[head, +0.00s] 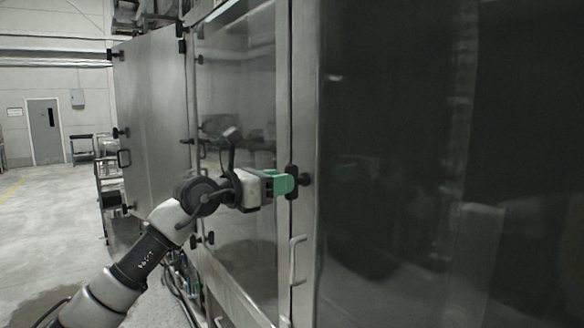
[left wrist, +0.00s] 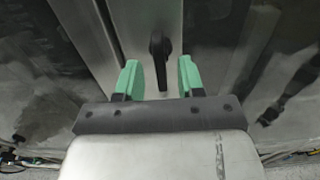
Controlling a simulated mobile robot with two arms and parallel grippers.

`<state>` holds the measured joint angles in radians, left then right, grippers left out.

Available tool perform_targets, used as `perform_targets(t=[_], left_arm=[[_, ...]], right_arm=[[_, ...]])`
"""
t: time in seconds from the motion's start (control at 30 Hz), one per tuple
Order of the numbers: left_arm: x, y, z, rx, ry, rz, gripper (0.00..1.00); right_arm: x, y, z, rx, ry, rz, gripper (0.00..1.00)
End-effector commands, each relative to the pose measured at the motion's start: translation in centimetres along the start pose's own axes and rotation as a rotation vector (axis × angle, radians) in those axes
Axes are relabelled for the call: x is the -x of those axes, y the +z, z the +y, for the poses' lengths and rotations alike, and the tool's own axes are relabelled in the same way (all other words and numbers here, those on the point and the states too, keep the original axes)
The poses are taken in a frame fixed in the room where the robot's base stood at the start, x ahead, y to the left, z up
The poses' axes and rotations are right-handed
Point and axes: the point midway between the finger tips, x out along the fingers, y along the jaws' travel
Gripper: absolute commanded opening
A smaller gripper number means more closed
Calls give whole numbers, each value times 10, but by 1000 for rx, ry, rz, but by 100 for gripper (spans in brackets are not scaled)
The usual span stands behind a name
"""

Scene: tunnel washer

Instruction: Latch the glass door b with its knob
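A black knob (head: 305,179) sits on the metal frame strip between a glass panel (head: 235,100) on the left and a large dark glass panel (head: 430,120) on the right. I cannot read a label telling which is door b. My left gripper (head: 288,184) has green fingertips right at the knob, partly overlapping it in the head view. In the left wrist view the gripper (left wrist: 159,78) is open, and the knob (left wrist: 159,46) stands just ahead, lined up with the gap between the fingers. Whether they touch it is unclear. My right gripper is out of view.
A pale bar handle (head: 296,260) is on the frame below the knob. A metal door panel (head: 155,120) stands swung out at the left. Hoses and cables (head: 178,285) run low by the machine. The floor (head: 50,230) at the far left is clear.

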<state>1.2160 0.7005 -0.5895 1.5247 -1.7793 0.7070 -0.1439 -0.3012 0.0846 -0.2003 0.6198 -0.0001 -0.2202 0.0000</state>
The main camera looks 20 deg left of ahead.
Motion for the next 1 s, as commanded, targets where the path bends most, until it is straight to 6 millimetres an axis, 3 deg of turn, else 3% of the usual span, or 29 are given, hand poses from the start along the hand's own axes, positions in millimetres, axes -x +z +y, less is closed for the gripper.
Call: perform_targets(t=[0.03, 0.2, 0.57, 0.6, 0.83, 1.0], left_arm=[[-9, 5, 0, 2, -1, 1, 38], [-29, 2, 0, 2, 0, 0, 38], [-36, 0, 0, 0, 0, -1, 38], [-35, 0, 0, 0, 0, -1, 37], [-35, 0, 0, 0, 1, -1, 2], [-35, 0, 0, -4, 1, -2, 0]], right_arm=[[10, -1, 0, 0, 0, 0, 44], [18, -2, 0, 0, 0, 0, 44], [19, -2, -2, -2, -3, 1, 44], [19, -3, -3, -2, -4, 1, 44], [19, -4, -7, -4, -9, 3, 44], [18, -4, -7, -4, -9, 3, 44]])
